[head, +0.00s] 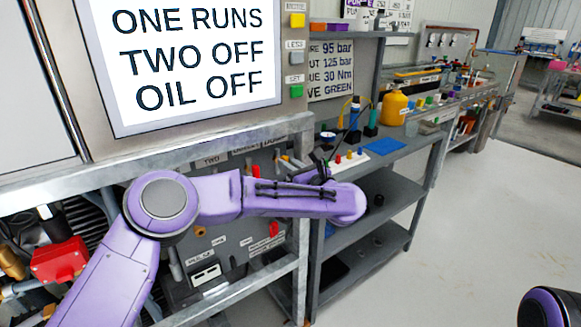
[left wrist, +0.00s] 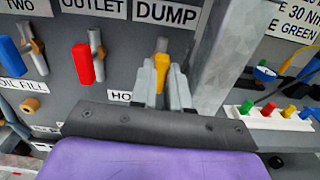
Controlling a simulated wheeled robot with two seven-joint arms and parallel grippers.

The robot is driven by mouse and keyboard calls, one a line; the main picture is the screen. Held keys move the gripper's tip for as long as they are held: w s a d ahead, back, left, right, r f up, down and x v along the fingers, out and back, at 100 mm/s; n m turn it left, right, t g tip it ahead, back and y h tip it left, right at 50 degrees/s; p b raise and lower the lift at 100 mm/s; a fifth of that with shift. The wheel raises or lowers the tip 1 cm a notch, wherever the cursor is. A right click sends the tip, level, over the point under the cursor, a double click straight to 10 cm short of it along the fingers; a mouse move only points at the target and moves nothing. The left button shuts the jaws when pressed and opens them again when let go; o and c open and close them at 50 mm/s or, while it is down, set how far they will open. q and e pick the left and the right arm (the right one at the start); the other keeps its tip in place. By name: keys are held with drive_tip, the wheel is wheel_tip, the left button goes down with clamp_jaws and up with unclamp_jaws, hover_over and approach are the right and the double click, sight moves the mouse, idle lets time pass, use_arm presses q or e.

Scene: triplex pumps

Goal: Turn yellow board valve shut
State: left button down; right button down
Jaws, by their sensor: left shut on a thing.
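The yellow board valve (left wrist: 162,62) is in the left wrist view, on the grey board under the DUMP label (left wrist: 167,13). Its handle hangs roughly upright on a pale stem. My left gripper (left wrist: 163,85) is shut on this yellow handle, with one grey finger on each side of it. The lower part of the handle is hidden between the fingers. In the head view my left arm crosses in front of the board, and the valve is not clearly seen there. My right gripper is not in view.
A red valve (left wrist: 84,63) under OUTLET and a blue valve (left wrist: 11,55) under TWO are left of the gripper. A grey frame post (left wrist: 228,60) stands close on the right. Beyond it, a shelf carries a white block with coloured pegs (left wrist: 277,115).

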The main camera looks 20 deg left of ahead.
use_arm(q)
drive_tip(key=shift+w+d+f+m+p, duration=0.1)
drive_tip(key=shift+m+p, duration=1)
drive_tip(key=shift+m, duration=1.8)
drive_tip(key=shift+s+f+m+p, duration=0.1)
drive_tip(key=shift+m+p, duration=1)
drive_tip(key=shift+m, duration=1.8)
drive_tip(key=shift+w+d+f+m+p, duration=0.1)
drive_tip(key=shift+m+p, duration=1)
drive_tip(key=shift+m, duration=1.8)
drive_tip(key=shift+f, duration=0.1)
drive_tip(key=c, duration=1.1)
unclamp_jaws()
drive_tip(key=b+v, duration=0.1)
drive_tip(key=v, duration=0.9)
drive_tip(key=shift+d, duration=0.2)
